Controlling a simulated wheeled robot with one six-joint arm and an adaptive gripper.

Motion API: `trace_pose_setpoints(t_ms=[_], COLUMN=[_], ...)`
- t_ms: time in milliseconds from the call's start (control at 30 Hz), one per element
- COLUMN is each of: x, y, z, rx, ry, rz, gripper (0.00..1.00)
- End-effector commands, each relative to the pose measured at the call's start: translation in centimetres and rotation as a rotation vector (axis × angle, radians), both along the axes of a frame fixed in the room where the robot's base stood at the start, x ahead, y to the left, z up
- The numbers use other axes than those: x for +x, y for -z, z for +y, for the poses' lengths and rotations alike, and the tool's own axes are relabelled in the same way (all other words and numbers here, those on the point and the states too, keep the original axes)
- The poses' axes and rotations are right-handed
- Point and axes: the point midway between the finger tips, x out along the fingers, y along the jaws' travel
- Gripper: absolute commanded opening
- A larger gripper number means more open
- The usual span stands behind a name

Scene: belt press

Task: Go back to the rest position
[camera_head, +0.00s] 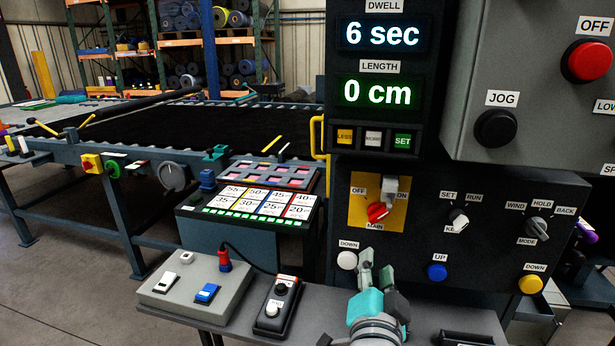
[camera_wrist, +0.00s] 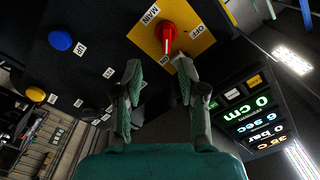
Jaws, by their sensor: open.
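My gripper (camera_head: 376,278) is in front of the lower part of the black control panel (camera_head: 480,265), below the main switch. In the wrist view my gripper (camera_wrist: 160,82) has its two fingers apart with nothing between them. The red main switch (camera_head: 377,211) sits on a yellow plate marked OFF, ON and MAIN. In the wrist view the red switch (camera_wrist: 167,36) is beyond the fingertips, apart from them.
Near the gripper are a white DOWN button (camera_head: 347,260), a blue UP button (camera_head: 437,272) and a yellow DOWN button (camera_head: 530,284). A grey switch box (camera_head: 195,287) and a black pendant (camera_head: 277,305) lie on the ledge at left. Displays (camera_head: 381,92) read 6 sec and 0 cm.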

Motion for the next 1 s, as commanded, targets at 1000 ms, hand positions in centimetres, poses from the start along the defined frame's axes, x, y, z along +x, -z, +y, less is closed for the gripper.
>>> trace_pose_setpoints(t_ms=[1000], x=[-19.3], y=[25.0], z=[-1.6], rx=[-0.552], ry=[-0.353], rz=[0.262], gripper=[0.41])
